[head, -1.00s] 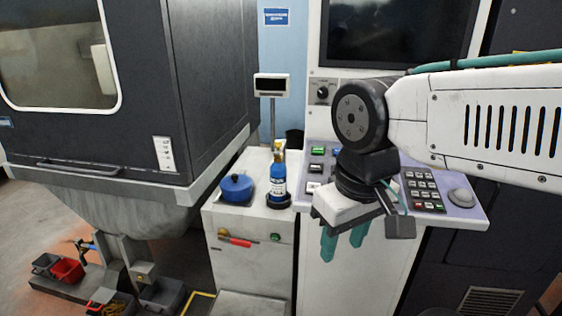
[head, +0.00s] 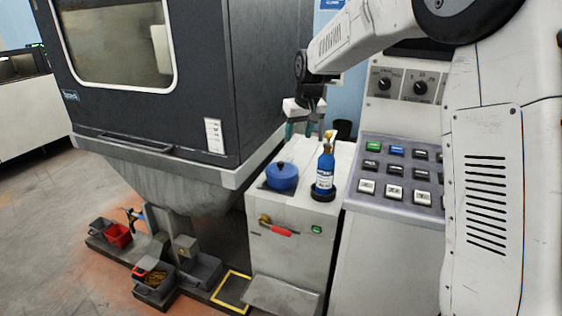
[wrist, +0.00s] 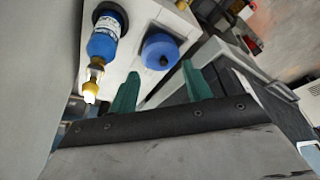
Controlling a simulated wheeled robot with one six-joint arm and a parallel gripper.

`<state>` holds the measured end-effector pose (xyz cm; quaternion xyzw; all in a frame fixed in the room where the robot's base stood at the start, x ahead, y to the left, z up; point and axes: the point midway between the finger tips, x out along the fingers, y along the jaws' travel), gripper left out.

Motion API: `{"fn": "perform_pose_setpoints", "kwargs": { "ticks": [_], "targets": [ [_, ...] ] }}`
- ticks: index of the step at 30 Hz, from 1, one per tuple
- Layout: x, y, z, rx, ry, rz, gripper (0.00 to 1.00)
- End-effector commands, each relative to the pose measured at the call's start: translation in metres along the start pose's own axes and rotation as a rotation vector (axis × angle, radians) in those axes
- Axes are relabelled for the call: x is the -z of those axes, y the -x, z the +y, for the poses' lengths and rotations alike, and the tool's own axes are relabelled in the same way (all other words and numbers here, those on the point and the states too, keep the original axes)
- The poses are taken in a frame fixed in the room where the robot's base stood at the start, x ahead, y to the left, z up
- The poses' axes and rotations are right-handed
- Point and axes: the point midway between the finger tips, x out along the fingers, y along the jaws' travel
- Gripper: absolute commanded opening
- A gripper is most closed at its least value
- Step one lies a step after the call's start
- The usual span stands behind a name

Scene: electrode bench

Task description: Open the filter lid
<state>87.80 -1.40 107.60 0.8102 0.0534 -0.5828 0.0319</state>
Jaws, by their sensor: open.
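A round blue lid with a dark knob, which looks like the filter lid (head: 282,177), sits on top of the white cabinet (head: 264,208). A blue bottle (head: 325,168) with a yellow top stands upright just right of it. My gripper (head: 300,131) is above and behind the lid, with its green fingers apart and empty. In the wrist view the lid (wrist: 160,53) shows beyond the gap between my fingertips (wrist: 162,72), apart from them. The bottle (wrist: 103,42) is to the left there.
A control panel (head: 400,177) with several buttons is right of the cabinet. A large dark machine (head: 190,60) stands on the left. The cabinet front has a red-handled valve (head: 280,231). Small bins (head: 118,236) are on the floor at lower left.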

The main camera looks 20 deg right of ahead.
Motion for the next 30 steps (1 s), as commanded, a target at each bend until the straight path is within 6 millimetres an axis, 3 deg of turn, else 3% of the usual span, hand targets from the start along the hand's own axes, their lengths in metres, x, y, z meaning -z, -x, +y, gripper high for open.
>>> {"fn": "perform_pose_setpoints", "kwargs": {
  "ticks": [1, 3, 9, 14, 30],
  "targets": [
    [0.019, -0.029, 0.002, 0.002, 0.006, 0.004, 0.49],
    [0.041, -0.06, 0.004, 0.003, 0.014, 0.02, 0.49],
    [0.078, -0.126, 0.009, 0.002, 0.029, 0.055, 0.49],
    [0.088, -0.149, 0.01, 0.002, 0.035, 0.067, 0.49],
    [0.093, -0.221, 0.009, 0.002, 0.035, 0.067, 0.49]
  ]
}}
